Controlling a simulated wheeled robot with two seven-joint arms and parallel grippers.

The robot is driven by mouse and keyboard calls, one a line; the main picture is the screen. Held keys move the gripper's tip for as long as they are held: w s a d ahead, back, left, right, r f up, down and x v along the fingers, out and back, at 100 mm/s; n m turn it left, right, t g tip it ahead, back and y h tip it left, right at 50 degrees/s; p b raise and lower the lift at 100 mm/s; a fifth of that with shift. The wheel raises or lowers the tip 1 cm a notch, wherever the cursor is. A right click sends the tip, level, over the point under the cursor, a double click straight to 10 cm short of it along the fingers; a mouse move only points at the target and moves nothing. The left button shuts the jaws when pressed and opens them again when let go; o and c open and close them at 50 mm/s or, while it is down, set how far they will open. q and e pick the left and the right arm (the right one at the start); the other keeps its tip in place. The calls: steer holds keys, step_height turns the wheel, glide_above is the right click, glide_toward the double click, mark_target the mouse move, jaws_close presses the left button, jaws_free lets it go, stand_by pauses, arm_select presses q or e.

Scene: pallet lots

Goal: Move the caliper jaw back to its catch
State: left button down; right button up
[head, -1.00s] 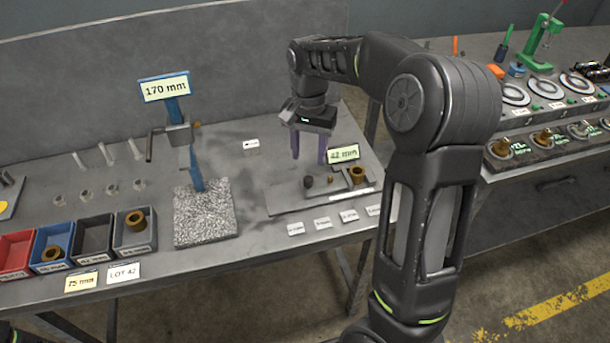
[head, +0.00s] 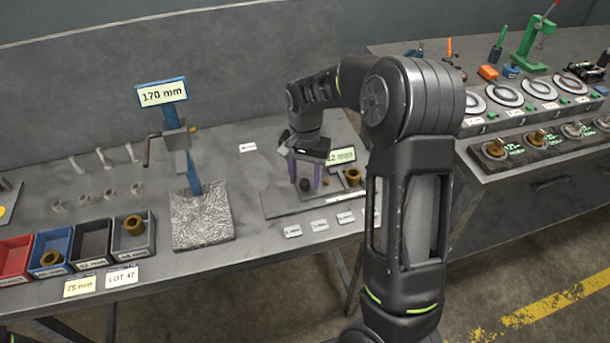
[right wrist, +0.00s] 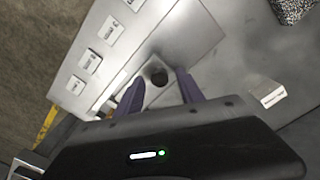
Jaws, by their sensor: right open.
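The caliper (head: 285,205) is a flat grey plate fixture on the bench with a "42 mm" sign (head: 341,155) behind it. A dark round knob (head: 304,185) stands on it; I take this to be on the caliper jaw. A brass bushing (head: 353,177) is at its right end. My right gripper (head: 306,178) is open, its purple fingers pointing down around the knob's place. In the right wrist view the knob (right wrist: 158,76) shows between and beyond the fingertips (right wrist: 160,90); contact cannot be told. The catch cannot be made out. My left gripper is out of view.
A blue height gauge (head: 176,110) marked "170 mm" stands on a granite block (head: 202,222) left of the caliper. Several small bins (head: 133,250) line the front left. Small label plates (head: 319,225) lie before the caliper. A second bench (head: 500,170) with gauges is right.

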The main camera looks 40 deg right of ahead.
steer(key=shift+c, duration=0.3)
jaws_close()
stand_by(1.1)
